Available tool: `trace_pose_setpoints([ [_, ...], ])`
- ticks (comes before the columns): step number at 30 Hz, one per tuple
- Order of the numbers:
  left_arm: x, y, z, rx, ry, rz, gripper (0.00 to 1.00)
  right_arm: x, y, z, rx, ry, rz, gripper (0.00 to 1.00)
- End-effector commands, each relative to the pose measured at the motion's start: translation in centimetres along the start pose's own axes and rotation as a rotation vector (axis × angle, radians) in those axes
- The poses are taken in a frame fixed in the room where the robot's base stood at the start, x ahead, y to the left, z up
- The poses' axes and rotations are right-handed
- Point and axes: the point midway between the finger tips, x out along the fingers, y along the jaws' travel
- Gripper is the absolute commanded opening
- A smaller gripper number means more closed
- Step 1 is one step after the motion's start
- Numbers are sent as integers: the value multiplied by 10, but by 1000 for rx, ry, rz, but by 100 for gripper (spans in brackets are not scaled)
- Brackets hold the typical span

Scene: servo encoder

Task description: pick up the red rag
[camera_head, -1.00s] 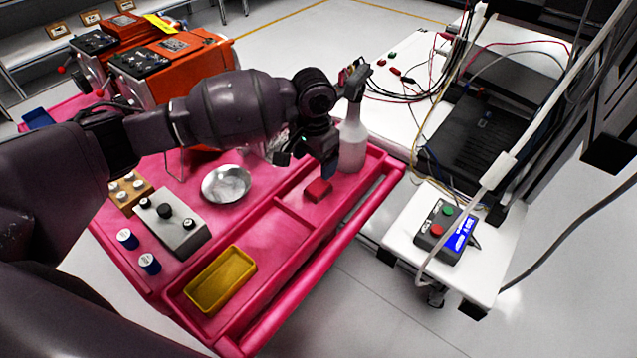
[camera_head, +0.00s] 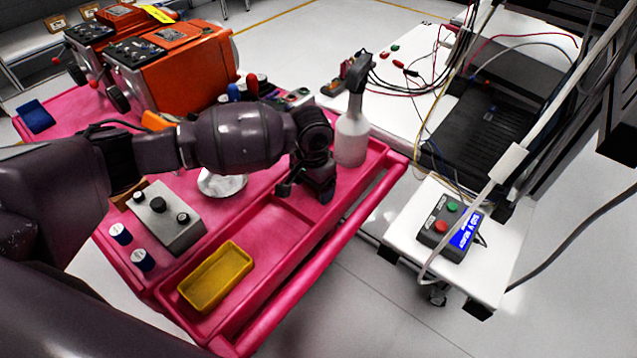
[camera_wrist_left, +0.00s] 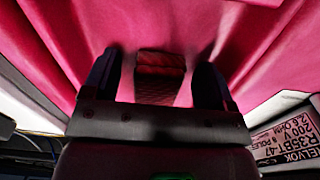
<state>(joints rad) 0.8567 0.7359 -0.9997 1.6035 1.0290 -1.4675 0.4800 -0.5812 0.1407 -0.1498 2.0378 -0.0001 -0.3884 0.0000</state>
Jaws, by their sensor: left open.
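The red rag (camera_wrist_left: 160,77) is a small folded block lying on the pink cart surface, seen in the left wrist view. It lies between the two fingers of my left gripper (camera_wrist_left: 158,85), which are apart with a gap on each side of the rag. In the head view my left gripper (camera_head: 308,192) points down over the cart's front tray, left of the spray bottle, and hides the rag there. My right gripper does not show.
A white spray bottle (camera_head: 351,138) stands close on the right of my left gripper. A yellow tray (camera_head: 215,277), a metal bowl (camera_head: 222,184) and a grey knob box (camera_head: 166,222) are on the pink cart (camera_head: 290,245). Orange machines (camera_head: 180,68) stand behind.

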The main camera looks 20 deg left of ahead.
Motion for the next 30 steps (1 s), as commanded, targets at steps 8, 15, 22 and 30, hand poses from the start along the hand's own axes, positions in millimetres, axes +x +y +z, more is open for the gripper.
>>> trace_pose_setpoints([
  [8, -1, 0, 0, 0, 1, -1, 51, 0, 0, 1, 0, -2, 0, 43],
  [15, -1, 0, 0, 0, 1, -1, 26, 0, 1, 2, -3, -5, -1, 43],
  [22, -5, 0, 0, 0, 1, -1, 26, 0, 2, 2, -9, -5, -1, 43],
  [30, -49, 0, -1, 0, 7, -2, 26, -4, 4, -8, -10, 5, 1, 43],
])
